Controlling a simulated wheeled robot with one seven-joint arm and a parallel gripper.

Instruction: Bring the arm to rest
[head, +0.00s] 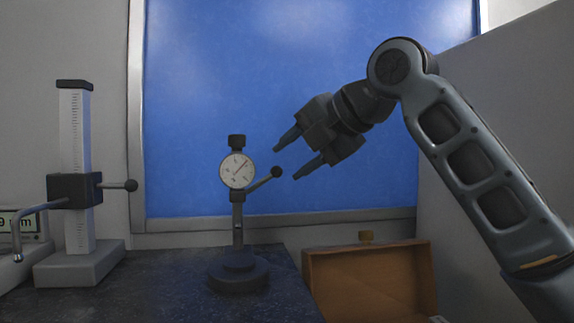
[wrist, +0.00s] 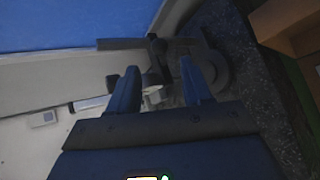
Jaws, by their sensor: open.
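My gripper (head: 285,158) is at the end of my raised arm, in front of the blue board, right of the dial gauge's face. Its two fingers are apart and nothing is between them. The wrist view also shows the open gripper (wrist: 160,88), with the dark gauge stand beyond the fingertips. The dial gauge (head: 237,171) stands upright on a round dark base, with a ball-ended lever pointing up toward the gripper. Whether the fingertips touch the lever's ball is hard to tell; they look apart.
A height gauge (head: 77,170) with a side knob stands at the left on the dark worktop (head: 160,285). A digital readout (head: 20,224) is partly cut off at the left edge. An open brown box (head: 365,280) is at the lower right. A grey partition (head: 510,90) rises behind my arm.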

